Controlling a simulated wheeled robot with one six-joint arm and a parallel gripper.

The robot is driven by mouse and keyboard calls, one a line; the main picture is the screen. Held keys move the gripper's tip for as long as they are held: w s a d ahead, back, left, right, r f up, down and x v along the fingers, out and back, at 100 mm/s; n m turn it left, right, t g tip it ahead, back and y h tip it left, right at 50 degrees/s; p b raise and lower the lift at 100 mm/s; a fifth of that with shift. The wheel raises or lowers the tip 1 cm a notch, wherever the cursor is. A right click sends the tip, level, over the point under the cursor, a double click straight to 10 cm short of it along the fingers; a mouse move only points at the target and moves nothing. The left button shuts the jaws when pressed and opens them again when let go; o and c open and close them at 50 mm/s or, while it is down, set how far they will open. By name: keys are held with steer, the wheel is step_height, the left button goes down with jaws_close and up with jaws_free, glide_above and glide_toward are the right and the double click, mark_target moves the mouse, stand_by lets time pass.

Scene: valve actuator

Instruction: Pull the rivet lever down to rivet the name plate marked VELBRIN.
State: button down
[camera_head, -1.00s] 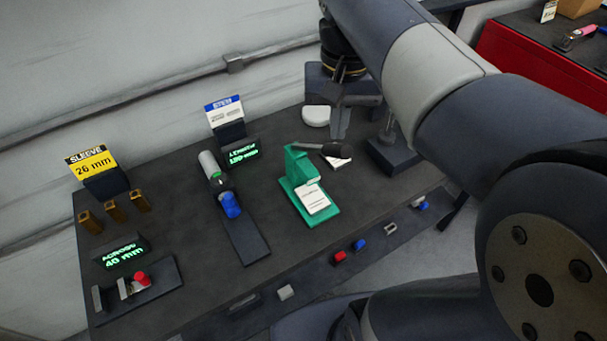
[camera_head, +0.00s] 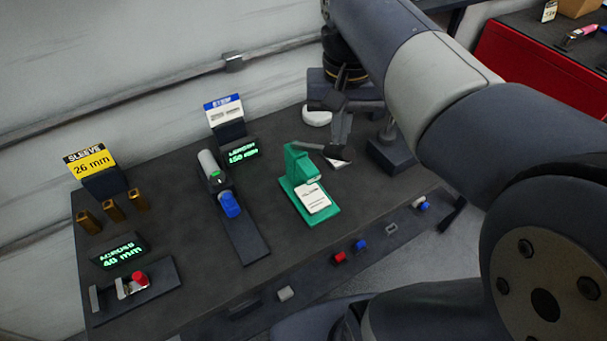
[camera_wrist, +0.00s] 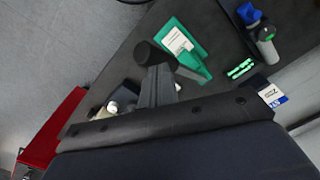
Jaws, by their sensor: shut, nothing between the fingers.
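The green rivet press (camera_head: 294,168) stands on the dark bench, with a white name plate (camera_head: 314,200) on its base; the plate's lettering is too small to read. The dark rivet lever (camera_head: 308,146) reaches right from the top of the post. Its thick round-ended handle shows in the wrist view (camera_wrist: 148,54), across the tips of my gripper. My gripper (camera_head: 338,148) is shut and empty, pointing down at the lever's right end and hiding part of it. I cannot tell whether the fingers touch the handle. The name plate also shows in the wrist view (camera_wrist: 178,41).
A fixture with a blue knob (camera_head: 229,205) stands left of the press, with a green-lit display (camera_head: 242,151) behind. Brass sleeves (camera_head: 112,210) and a red-knobbed gauge (camera_head: 139,279) are further left. Small red and blue parts lie along the front edge. A red cabinet (camera_head: 510,72) is at the right.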

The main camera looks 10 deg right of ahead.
mark_target(346, 147)
steer(key=shift+s+d+f+b, duration=0.1)
steer(key=shift+s+f+b, duration=0.3)
steer(key=shift+f, duration=0.2)
steer(key=shift+s+f, duration=0.1)
steer(key=shift+f, duration=0.05)
steer(key=shift+s+d+f+b, duration=0.2)
steer(key=shift+s+f+b, duration=0.35)
steer(key=shift+f, duration=0.4)
steer(key=shift+s+d+f+b, duration=0.15)
steer(key=shift+s+f+b, duration=0.3)
steer(key=shift+f+b, duration=0.4)
steer(key=shift+f, duration=0.15)
steer(key=shift+s+d+f+b, duration=0.1)
steer(key=shift+s+f+b, duration=0.1)
steer(key=shift+f+b, duration=0.25)
steer(key=shift+s+d+f+b, duration=0.1)
steer(key=shift+s+f+b, duration=0.1)
steer(key=shift+f, duration=0.4)
